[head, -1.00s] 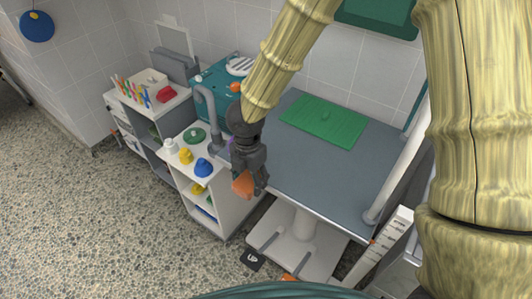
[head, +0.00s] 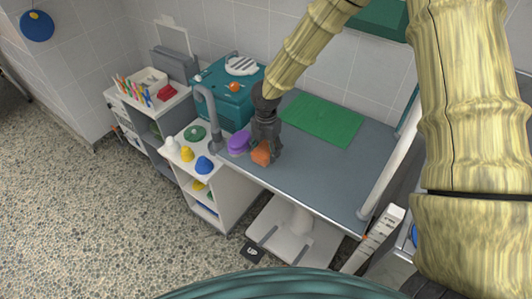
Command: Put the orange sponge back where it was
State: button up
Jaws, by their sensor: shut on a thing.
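The orange sponge (head: 261,153) is between the fingers of my gripper (head: 266,150) in the head view. My gripper is shut on it and points downward. The sponge shows over the left front part of the grey table top (head: 310,175), close to the table's front edge. I cannot tell whether it touches the table. A purple round thing (head: 239,142) is just left of my gripper, at the table's left end. My fingers hide part of the sponge.
A white shelf unit (head: 233,190) with white, yellow and blue pieces on top stands left of the table. A teal box (head: 225,100) is behind my gripper. A green mat (head: 322,118) lies at the back of the table. The table's middle and right are clear.

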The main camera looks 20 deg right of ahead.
aim_at(266, 147)
jog(key=shift+f+p, duration=0.35)
jog(key=shift+f, duration=0.95)
jog(key=shift+f, duration=0.1)
jog(key=o, duration=1.2)
jog(key=shift+c, duration=0.2)
notch_tip(266, 147, up, 12)
jog(key=b, duration=0.2)
jog(key=shift+b, duration=0.3)
